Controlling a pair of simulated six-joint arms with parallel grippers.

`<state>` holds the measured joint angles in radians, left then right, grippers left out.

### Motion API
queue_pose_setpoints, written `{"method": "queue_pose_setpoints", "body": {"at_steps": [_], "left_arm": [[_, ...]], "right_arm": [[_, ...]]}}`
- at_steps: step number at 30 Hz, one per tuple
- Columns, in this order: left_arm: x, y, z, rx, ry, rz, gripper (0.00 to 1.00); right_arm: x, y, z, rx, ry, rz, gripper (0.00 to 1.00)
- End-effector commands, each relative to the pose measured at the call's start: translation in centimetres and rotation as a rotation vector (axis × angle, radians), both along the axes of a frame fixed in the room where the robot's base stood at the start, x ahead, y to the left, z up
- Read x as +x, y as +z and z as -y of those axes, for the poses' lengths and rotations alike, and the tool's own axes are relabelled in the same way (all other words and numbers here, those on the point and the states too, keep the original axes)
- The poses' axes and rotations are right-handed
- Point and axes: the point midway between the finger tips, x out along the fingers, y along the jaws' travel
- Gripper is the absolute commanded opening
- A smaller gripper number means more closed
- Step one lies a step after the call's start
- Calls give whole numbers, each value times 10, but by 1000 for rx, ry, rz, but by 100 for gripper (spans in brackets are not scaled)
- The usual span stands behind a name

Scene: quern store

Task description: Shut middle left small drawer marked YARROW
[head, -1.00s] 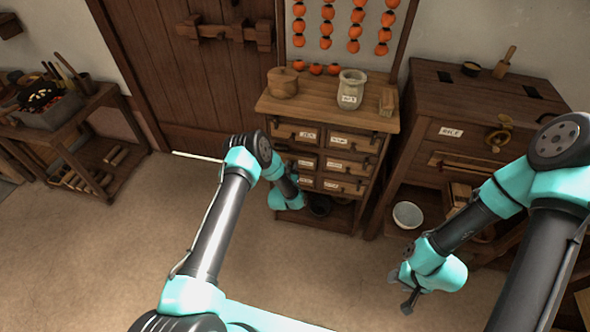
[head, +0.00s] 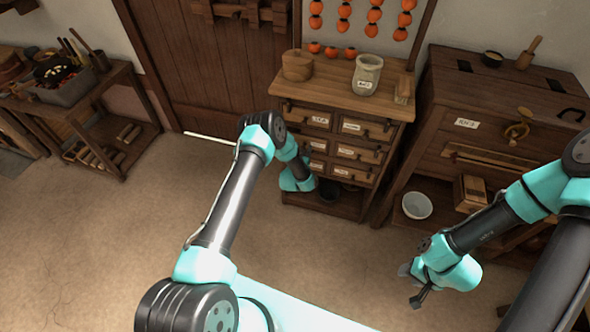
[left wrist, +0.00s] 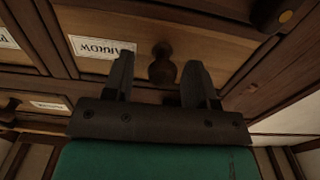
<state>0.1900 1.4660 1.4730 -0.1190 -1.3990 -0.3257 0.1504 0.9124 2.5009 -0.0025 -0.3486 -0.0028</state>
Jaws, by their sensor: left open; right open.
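The small chest of drawers (head: 349,101) stands against the back wall with labelled drawers in two columns. In the left wrist view a wooden drawer front (left wrist: 215,40) bears an upside-down label (left wrist: 95,47) reading YARROW, partly covered by a finger, and a dark round knob (left wrist: 163,68). My left gripper (left wrist: 158,80) is open and empty, its fingers apart on either side of the knob in that view; contact cannot be told. In the head view my own arm hides its fingertips and part of the left column. How far the drawer stands out is unclear. My right gripper (head: 417,292) is open and empty, low over the floor.
A lidded wooden pot (head: 297,66) and a labelled jar (head: 367,75) stand on the chest. A larger cabinet (head: 480,100) stands to the right, with a white bowl (head: 417,206) on its low shelf. A workbench (head: 120,80) is at left. Floor between is clear.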

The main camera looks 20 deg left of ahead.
Motion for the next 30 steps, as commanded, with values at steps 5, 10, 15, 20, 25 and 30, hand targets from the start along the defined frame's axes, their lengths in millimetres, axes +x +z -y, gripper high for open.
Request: {"method": "queue_pose_setpoints", "body": {"at_steps": [5, 10, 15, 20, 25, 30], "left_arm": [[-26, -1, 2, -1, 0, -5, 52], [-57, -2, 4, -1, 1, -6, 52], [-90, -2, 7, -2, 1, -7, 52], [-121, -2, 9, -3, 1, -8, 52], [-148, -2, 11, -2, 1, -7, 52], [-161, -2, 12, 0, 2, -5, 52]], "right_arm": [[0, 0, 0, 0, 0, 0, 43], [0, 0, 0, 0, 0, 0, 43], [0, 0, 0, 0, 0, 0, 43], [0, 0, 0, 0, 0, 0, 43], [0, 0, 0, 0, 0, 0, 43], [0, 0, 0, 0, 0, 0, 43]]}}
